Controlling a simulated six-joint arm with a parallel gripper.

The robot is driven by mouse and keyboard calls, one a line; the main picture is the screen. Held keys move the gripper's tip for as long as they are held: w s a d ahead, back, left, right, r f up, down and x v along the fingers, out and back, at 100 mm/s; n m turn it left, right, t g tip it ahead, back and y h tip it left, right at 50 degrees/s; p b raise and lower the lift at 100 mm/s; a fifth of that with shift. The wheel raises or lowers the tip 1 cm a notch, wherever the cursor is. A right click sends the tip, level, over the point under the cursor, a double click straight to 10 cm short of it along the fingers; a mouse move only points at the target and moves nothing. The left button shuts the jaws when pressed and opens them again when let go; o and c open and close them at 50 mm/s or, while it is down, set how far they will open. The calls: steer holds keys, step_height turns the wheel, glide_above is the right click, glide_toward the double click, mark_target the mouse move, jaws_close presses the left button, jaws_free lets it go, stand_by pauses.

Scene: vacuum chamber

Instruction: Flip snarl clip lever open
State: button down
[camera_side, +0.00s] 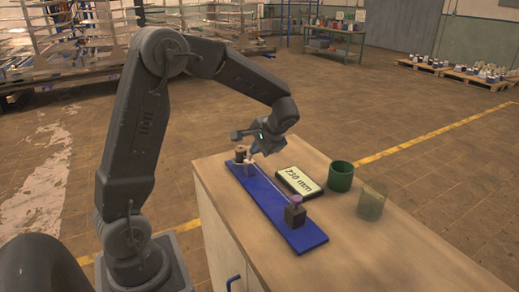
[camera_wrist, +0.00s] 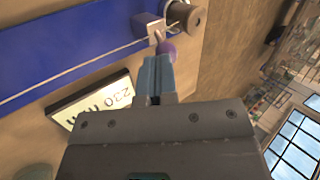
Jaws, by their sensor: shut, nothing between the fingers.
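A blue board (camera_side: 270,208) lies on the wooden bench with a thin pale line stretched along it. I take this to be the snarl clip lever. A brown spool (camera_wrist: 192,18) is beside the block. My gripper (camera_wrist: 157,62) is shut and empty, its pale blue fingertips right by the purple knob; I cannot tell whether they touch. In the side view my gripper (camera_side: 252,152) is low over the board's far end, partly hiding the clip.
A dark block (camera_side: 295,215) with a purple top stands at the board's near end. A display reading 230 mm (camera_side: 299,181) lies beside the board. A green cup (camera_side: 340,177) and a translucent green cup (camera_side: 372,202) stand to the right. The bench's near right is clear.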

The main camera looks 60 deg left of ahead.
steer(key=a+h, duration=0.1)
steer(key=h, duration=0.1)
steer(key=a+r+h, duration=0.1)
steer(key=a+h, duration=0.1)
steer(key=shift+a+r, duration=0.15)
steer(key=shift+a, duration=0.05)
steer(key=shift+a+h, duration=1.3)
steer(key=shift+h, duration=0.6)
steer(key=shift+a, duration=0.3)
steer(key=shift+r, duration=0.8)
